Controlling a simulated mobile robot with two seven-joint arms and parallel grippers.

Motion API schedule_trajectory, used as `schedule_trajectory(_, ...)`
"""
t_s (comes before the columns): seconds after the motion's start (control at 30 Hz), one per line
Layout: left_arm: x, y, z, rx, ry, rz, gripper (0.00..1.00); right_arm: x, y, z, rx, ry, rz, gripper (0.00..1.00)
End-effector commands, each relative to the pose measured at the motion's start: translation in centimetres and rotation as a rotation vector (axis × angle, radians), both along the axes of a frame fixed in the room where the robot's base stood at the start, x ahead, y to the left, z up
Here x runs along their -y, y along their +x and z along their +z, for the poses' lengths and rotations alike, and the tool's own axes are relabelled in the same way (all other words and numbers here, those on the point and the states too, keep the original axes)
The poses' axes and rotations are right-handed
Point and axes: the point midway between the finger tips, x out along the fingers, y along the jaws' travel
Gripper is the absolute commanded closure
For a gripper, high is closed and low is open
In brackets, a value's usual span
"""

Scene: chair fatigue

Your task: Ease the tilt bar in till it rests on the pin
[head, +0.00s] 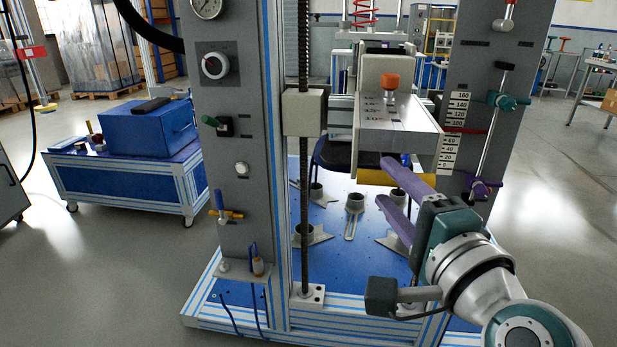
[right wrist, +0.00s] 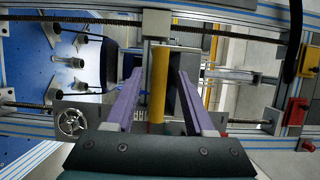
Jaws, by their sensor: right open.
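A yellow bar (head: 398,178), which looks like the tilt bar, lies level under the grey metal head (head: 395,125) of the test rig. My right gripper (head: 384,181) has two purple fingers and is open at the bar. In the right wrist view the same yellow bar (right wrist: 158,82) runs between the spread fingers of the gripper (right wrist: 160,76), with a gap to each side. I cannot make out the pin for certain. My left gripper is not in view.
Grey rig columns (head: 240,120) stand left and right (head: 490,105) of the head, with a threaded rod (head: 305,200) by the left one. A dark chair (head: 335,153) is behind. The blue base plate (head: 335,265) carries several grey clamps. A blue cart (head: 120,170) stands left.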

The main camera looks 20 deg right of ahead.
Motion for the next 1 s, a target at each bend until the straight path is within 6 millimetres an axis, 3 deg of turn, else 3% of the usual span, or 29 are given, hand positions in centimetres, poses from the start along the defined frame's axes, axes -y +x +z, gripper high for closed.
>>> schedule_trajectory(0.3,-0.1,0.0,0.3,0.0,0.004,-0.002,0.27,-0.9,-6.0,-0.2,-0.005,-0.001,0.001,0.46)
schedule_trajectory(0.5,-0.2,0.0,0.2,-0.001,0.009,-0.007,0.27,-1.4,-8.5,-0.1,-0.003,-0.001,0.001,0.46)
schedule_trajectory(1.0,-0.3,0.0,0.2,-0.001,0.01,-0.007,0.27,-1.4,-9.1,0.0,0.0,0.0,0.0,0.46)
